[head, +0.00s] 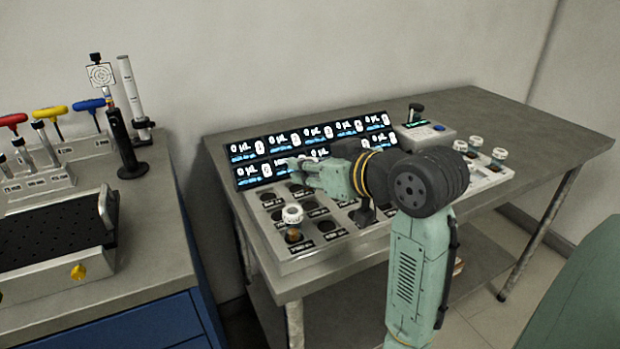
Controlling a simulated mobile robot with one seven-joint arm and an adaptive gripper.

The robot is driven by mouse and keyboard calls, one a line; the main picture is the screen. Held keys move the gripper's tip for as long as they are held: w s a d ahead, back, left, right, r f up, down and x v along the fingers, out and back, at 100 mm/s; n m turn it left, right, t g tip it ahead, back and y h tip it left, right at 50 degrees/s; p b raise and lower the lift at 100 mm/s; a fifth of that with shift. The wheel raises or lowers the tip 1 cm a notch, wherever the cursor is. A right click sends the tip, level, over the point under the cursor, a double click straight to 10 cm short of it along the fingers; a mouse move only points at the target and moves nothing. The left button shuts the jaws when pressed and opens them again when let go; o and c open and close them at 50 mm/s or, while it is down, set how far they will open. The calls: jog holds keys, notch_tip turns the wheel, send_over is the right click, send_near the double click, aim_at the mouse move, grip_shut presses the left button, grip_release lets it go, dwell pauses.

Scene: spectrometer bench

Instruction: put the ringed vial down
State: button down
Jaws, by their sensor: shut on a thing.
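My gripper (300,166) is shut, over the back left part of the tray of round holes, in front of the lit displays. What it holds is mostly hidden by its fingers and blends with the screens, so I cannot make out a ring on it. A vial with a white cap and amber body (293,234) stands upright at the front left of the tray (300,262), apart from my gripper and nearer the camera. Several round holes in the tray look empty.
Lit displays (245,152) stand behind the tray. A grey box device (425,134) and several white-capped vials (474,143) are at the right. The grey table's right end (560,135) is clear. A left bench holds a black perforated plate (50,240) and tools.

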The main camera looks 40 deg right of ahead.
aim_at(311, 190)
jog(key=shift+f+p, duration=0.3)
jog(key=shift+f, duration=1.3)
jog(key=shift+f, duration=0.1)
jog(key=shift+f, duration=0.15)
jog(key=c, duration=1.3)
grip_release()
jog(key=shift+c, duration=0.2)
jog(key=shift+s+r, duration=0.1)
jog(key=shift+r, duration=0.25)
jog(key=b+v, duration=0.2)
jog(key=v, duration=0.9)
jog(key=shift+s, duration=0.4)
jog(key=shift+a+r, duration=0.1)
jog(key=shift+r, duration=0.05)
